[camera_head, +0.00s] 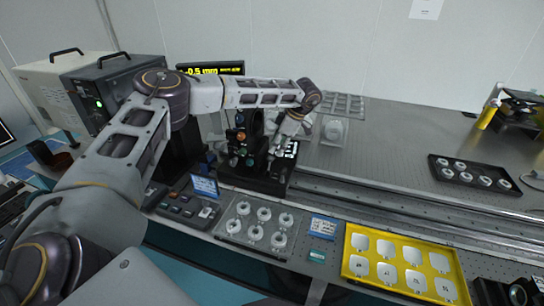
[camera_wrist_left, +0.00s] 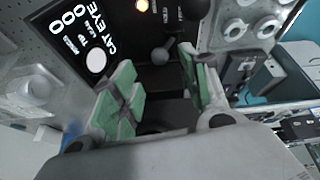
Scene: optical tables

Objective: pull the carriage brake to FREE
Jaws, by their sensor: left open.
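The black carriage (camera_head: 252,182) stands on the rail at the middle of the table in the head view. My left gripper (camera_head: 279,146) reaches down over its right side. In the left wrist view the same gripper (camera_wrist_left: 160,90) is open, with its green-padded fingers spread apart. A small grey ball-ended lever (camera_wrist_left: 160,55), seemingly the brake handle, shows just beyond and between the fingertips, beside a HOLD label on the black panel. I see no finger closed on it. The FREE label is not clearly readable. My right gripper is not clearly in view.
A panel marked CAT EYE (camera_wrist_left: 85,35) lies left of the lever. The rail (camera_head: 400,195) runs right. A yellow tray (camera_head: 400,262), a clear tray of round parts (camera_head: 236,232) and a black tray (camera_head: 472,175) sit around it. The perforated table behind the rail is mostly free.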

